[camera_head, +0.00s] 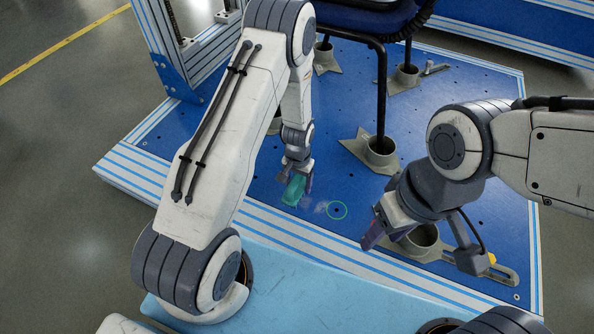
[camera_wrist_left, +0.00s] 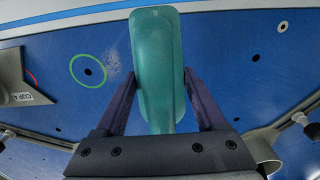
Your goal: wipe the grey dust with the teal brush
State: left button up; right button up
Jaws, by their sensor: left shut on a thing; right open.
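My left gripper (camera_head: 295,180) is shut on the teal brush (camera_head: 293,190) and holds it over the blue platform. In the left wrist view the brush (camera_wrist_left: 155,62) lies between the two purple fingers of the left gripper (camera_wrist_left: 162,95). A small faint grey dust patch (camera_wrist_left: 116,68) lies on the blue surface beside the brush, next to a green ring around a dark hole. The dust (camera_head: 319,207) also shows in the head view, just right of the brush. I cannot tell whether the brush touches the surface. My right gripper (camera_head: 372,232) is open and empty to the right.
The green ring (camera_head: 337,210) marks a hole in the blue platform (camera_head: 270,212). A chair with a black frame (camera_head: 381,90) stands behind, its leg in a beige socket (camera_head: 377,152). Another beige socket (camera_head: 420,241) is below the right arm.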

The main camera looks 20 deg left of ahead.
aim_at(298, 176)
pick_arm(q)
jog(key=shift+r+p, duration=1.55)
jog(key=shift+r, duration=0.35)
